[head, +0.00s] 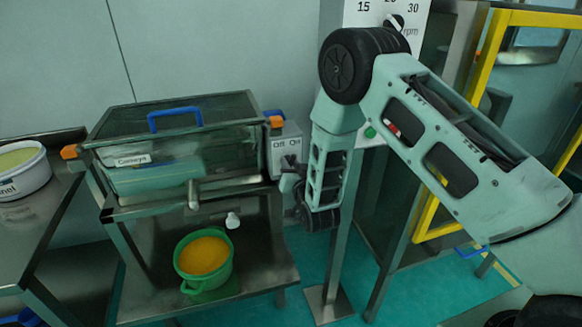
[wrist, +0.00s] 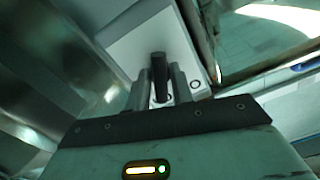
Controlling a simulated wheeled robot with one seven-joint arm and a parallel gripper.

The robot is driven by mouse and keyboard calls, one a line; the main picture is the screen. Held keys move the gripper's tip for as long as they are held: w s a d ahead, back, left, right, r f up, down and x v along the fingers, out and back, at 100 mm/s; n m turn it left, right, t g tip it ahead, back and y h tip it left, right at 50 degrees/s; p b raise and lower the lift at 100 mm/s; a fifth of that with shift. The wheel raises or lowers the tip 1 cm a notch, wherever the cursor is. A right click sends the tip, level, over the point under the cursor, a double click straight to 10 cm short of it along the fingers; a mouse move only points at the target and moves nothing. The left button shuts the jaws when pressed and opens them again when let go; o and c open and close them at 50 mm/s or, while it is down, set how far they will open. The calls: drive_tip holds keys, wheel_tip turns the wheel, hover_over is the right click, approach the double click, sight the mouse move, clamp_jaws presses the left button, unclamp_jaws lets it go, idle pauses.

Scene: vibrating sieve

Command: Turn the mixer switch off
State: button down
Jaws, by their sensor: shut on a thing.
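The switch box (head: 287,152), grey with "Off" and "On" labels, is fixed to the right side of the glass-lidded machine (head: 165,185). In the wrist view the pale box face (wrist: 150,42) carries a black switch lever (wrist: 159,68). My gripper (wrist: 161,88) has its two fingers closed on either side of this lever. In the head view my gripper (head: 288,182) is at the lower part of the box, and the lever is hidden there. I cannot tell which label the lever points to.
A green pot (head: 190,287) with orange contents stands on the lower shelf (head: 262,270) under a spout. A white panel (head: 350,12) with an rpm dial is behind my arm. A labelled white tub (head: 38,180) is at left, a yellow frame (head: 484,60) at right.

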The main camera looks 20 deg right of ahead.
drive_tip(key=n+b, duration=0.3)
drive_tip(key=n, duration=0.2)
drive_tip(key=shift+n, duration=0.4)
drive_tip(key=n+b, duration=0.1)
drive_tip(key=n, duration=0.3)
drive_tip(key=shift+n+b, duration=0.4)
drive_tip(key=shift+n, duration=0.3)
drive_tip(key=c, duration=1.2)
unclamp_jaws()
drive_tip(key=s, duration=1.7)
drive_tip(key=shift+s+r, duration=0.25)
